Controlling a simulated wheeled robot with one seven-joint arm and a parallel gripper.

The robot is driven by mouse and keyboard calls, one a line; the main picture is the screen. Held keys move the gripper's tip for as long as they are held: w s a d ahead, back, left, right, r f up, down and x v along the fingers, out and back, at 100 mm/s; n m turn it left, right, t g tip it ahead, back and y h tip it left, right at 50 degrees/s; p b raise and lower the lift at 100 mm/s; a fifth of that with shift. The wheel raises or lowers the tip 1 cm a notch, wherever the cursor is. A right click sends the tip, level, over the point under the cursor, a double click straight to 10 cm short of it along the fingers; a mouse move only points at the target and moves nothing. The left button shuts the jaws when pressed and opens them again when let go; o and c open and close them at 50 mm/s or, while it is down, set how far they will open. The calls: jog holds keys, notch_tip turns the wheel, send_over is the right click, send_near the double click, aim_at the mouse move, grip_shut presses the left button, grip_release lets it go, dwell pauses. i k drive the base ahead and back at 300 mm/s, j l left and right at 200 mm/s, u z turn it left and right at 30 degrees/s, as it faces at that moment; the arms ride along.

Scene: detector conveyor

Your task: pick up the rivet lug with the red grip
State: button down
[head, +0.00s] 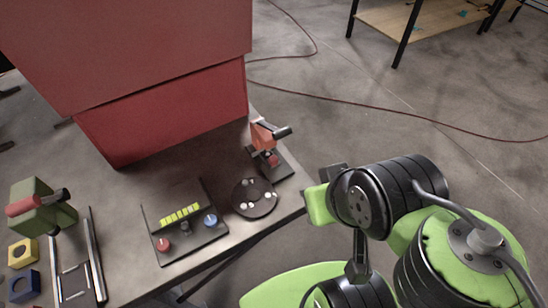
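A green block-shaped body (42,212) stands at the left of the grey table. A red cylindrical grip (22,206) sticks out of it, with a black end on the right side; this looks like the rivet lug with the red grip. A second piece, orange-red with a black cylinder (266,135), stands on a dark base near the table's right corner. My arm is folded at the right of the picture, beyond the table edge and far from the green body. I cannot make out my gripper's fingers.
The table (125,187) also bears a dark panel (185,243) with red and blue knobs, a round dark disc (254,198), a railed track (98,255), and yellow (22,253) and blue (24,286) blocks. A big red housing (165,112) rises behind. A cable crosses the floor.

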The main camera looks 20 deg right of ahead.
aim_at(271, 160)
jog(key=i+l+u, duration=0.15)
jog(key=u, duration=0.45)
jog(key=l+u, duration=0.4)
jog(key=u, duration=0.2)
jog(key=l+u, duration=0.35)
jog(key=u, duration=0.3)
jog(key=l+u, duration=0.3)
jog(key=u, duration=0.3)
jog(key=k+l+u, duration=0.2)
jog(key=u, duration=0.4)
jog(key=k+l+u, duration=0.15)
jog(key=u, duration=0.45)
jog(key=k+l+u, duration=0.15)
jog(key=u, duration=0.45)
jog(key=k+u, duration=0.3)
jog(key=u, duration=0.35)
